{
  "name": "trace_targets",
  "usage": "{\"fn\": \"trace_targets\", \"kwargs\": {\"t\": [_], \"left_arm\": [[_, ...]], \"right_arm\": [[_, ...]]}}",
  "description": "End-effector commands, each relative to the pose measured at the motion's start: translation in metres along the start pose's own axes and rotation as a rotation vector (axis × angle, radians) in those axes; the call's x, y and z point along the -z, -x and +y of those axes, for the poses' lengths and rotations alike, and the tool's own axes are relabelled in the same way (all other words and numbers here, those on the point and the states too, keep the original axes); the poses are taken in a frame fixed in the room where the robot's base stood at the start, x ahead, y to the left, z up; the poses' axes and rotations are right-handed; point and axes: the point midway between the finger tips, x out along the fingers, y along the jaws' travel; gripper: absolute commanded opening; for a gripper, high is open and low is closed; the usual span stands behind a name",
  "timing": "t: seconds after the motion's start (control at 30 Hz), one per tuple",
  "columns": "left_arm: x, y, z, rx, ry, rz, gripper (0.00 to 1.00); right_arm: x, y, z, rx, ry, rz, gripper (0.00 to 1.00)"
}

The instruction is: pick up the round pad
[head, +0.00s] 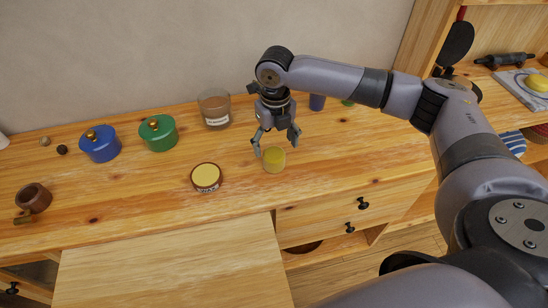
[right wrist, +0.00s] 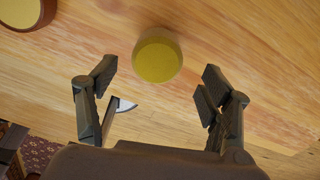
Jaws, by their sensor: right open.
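A round yellow-green pad (head: 273,160) lies on the wooden counter, just below my right gripper in the head view. In the right wrist view the pad (right wrist: 157,55) shows whole, ahead of the fingers and roughly centred between them. My right gripper (head: 276,147) points down with its fingers spread; it is open and empty. In the right wrist view the gripper (right wrist: 159,72) has clear space between its fingers, and neither appears to touch the pad. My left gripper is not in view.
A round tin with a yellow top (head: 206,177) stands left of the pad. Green (head: 158,134) and blue (head: 99,145) lidded pots, a labelled glass (head: 215,111) and a blue cup (head: 317,102) stand farther back. The counter's front edge (head: 330,189) is close by.

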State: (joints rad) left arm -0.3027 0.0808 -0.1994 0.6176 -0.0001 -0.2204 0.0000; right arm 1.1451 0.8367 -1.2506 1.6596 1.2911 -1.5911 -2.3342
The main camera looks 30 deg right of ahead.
Motion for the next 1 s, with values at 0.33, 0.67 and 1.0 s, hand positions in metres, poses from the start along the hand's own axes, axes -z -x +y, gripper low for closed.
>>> {"fn": "trace_targets", "kwargs": {"t": [0.33, 0.67, 1.0], "left_arm": [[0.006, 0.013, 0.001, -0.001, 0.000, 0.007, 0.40], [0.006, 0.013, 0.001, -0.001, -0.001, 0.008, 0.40], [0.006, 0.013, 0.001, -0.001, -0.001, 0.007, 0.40]], "right_arm": [[0.000, -0.043, 0.003, 0.000, -0.001, 0.002, 0.73], [0.000, -0.053, 0.003, 0.000, 0.000, 0.000, 0.73], [0.000, -0.052, 0.003, 0.000, 0.000, 0.000, 0.52]]}}
